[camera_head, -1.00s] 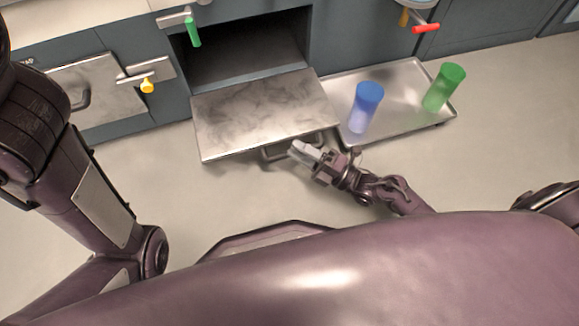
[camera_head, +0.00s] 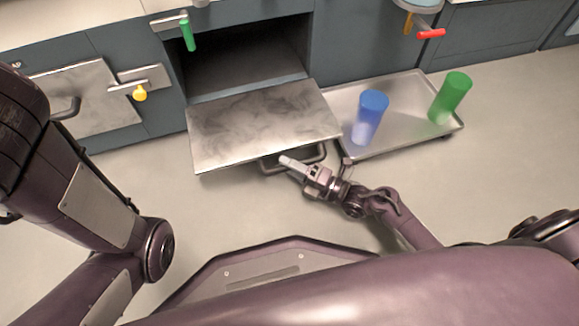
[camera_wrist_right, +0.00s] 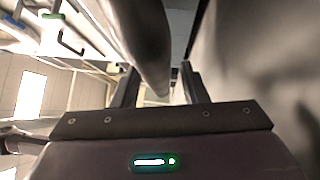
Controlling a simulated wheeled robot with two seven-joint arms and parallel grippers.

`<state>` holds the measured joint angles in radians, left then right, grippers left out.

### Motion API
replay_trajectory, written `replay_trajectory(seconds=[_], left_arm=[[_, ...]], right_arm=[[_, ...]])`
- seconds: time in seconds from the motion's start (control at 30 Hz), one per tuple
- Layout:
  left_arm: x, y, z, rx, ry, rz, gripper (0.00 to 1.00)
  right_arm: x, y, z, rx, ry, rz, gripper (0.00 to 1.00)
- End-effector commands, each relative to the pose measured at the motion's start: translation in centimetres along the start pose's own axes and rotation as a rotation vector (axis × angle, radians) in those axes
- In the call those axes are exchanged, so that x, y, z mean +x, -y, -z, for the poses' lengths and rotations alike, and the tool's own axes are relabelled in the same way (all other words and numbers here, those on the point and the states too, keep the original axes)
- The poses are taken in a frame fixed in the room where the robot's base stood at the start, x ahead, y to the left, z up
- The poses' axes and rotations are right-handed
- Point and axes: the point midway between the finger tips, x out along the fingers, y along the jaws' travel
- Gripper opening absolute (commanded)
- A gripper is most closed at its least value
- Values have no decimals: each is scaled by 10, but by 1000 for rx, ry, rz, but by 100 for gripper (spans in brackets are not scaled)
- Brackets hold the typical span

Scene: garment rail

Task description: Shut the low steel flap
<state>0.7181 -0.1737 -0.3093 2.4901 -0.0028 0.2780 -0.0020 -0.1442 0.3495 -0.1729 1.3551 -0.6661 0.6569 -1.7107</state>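The low steel flap (camera_head: 262,120) hangs open, folded out roughly flat in front of a dark cabinet opening. Its handle (camera_head: 317,155) is a dark bar under the front edge. My right gripper (camera_head: 290,163) is at this handle, below the flap's front edge. In the right wrist view, a thick grey bar (camera_wrist_right: 148,40), which looks like the handle, runs between the two fingers (camera_wrist_right: 160,88). The fingers stand apart with a gap beside the bar. My left arm shows at the left, but its gripper is out of view.
A steel tray trolley (camera_head: 400,140) stands right of the flap, carrying a blue cup (camera_head: 370,115) and a green cup (camera_head: 451,97). A closed steel door (camera_head: 90,100) with a yellow-knobbed latch (camera_head: 139,93) is at the left. A green-handled latch (camera_head: 188,35) sits above the opening.

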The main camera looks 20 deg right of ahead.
Motion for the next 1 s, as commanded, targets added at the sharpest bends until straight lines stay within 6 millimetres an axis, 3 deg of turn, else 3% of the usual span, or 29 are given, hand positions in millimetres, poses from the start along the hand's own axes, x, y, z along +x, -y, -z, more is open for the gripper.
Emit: replay_trajectory(seconds=[0.13, 0.43, 0.77, 1.0], left_arm=[[0, 0, 0, 0, 1, 0, 100], [0, 0, -1, 0, 1, 0, 100], [4, 0, -2, 0, -1, 0, 100], [18, 2, -17, 20, 20, -23, 100]], right_arm=[[0, 0, 0, 0, 0, -1, 38], [0, 0, 0, 0, 0, -1, 0], [0, -3, 0, 4, 0, 3, 0], [2, -23, -2, 40, 0, 38, 0]])
